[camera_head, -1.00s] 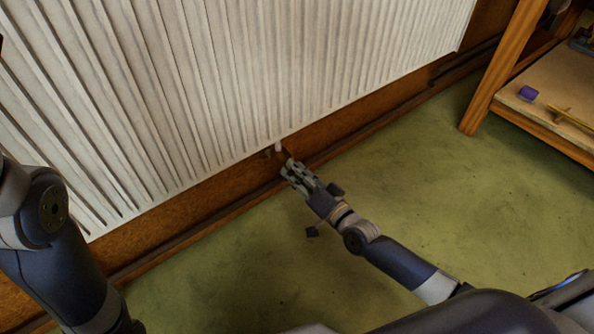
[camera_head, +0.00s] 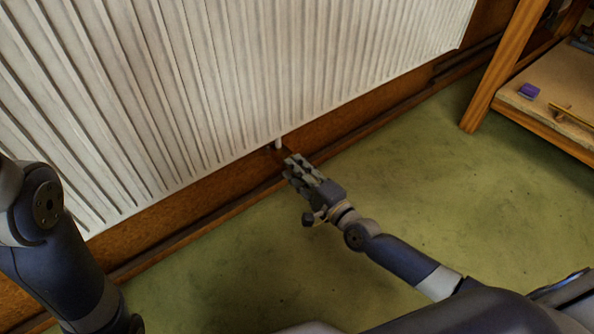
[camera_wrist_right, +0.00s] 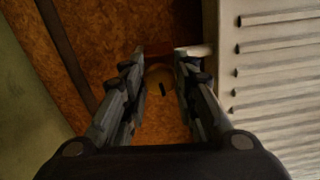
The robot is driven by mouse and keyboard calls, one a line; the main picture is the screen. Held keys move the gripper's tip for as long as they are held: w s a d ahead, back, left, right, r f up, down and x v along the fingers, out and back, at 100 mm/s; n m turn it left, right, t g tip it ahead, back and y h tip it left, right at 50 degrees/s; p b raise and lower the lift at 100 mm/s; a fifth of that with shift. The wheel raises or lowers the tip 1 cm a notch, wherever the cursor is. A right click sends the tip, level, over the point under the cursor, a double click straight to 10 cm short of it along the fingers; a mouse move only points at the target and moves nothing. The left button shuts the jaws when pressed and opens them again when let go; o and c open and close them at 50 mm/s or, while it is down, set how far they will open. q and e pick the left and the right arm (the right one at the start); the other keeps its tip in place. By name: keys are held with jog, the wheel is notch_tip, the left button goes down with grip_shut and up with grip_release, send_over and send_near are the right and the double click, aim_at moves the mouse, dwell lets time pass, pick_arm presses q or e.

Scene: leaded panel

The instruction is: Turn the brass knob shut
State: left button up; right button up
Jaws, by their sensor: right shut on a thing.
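The brass knob (camera_wrist_right: 158,76) shows in the right wrist view as a dim, tan, rounded shape with a dark mark, between the two fingers and against the brown wall board. My right gripper (camera_head: 291,160) is at the foot of the white radiator, just below its lower edge. In the right wrist view the fingers (camera_wrist_right: 160,52) stand either side of the knob and are shut on it. In the head view the gripper hides the knob. My left arm shows at the left edge, but its gripper is out of the picture.
The white ribbed radiator (camera_head: 230,80) hangs just above my right gripper. A short white pipe (camera_head: 278,143) comes down from its lower edge. A wooden shelf unit (camera_head: 505,65) stands at the right, with a purple block (camera_head: 529,91) on it. The green floor (camera_head: 240,270) is clear.

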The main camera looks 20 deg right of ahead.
jog(key=shift+m, duration=0.7)
jog(key=o, duration=1)
jog(key=shift+s, duration=0.1)
jog(key=v, duration=1.1)
jog(key=shift+s+d, duration=0.15)
jog(key=shift+s, duration=0.25)
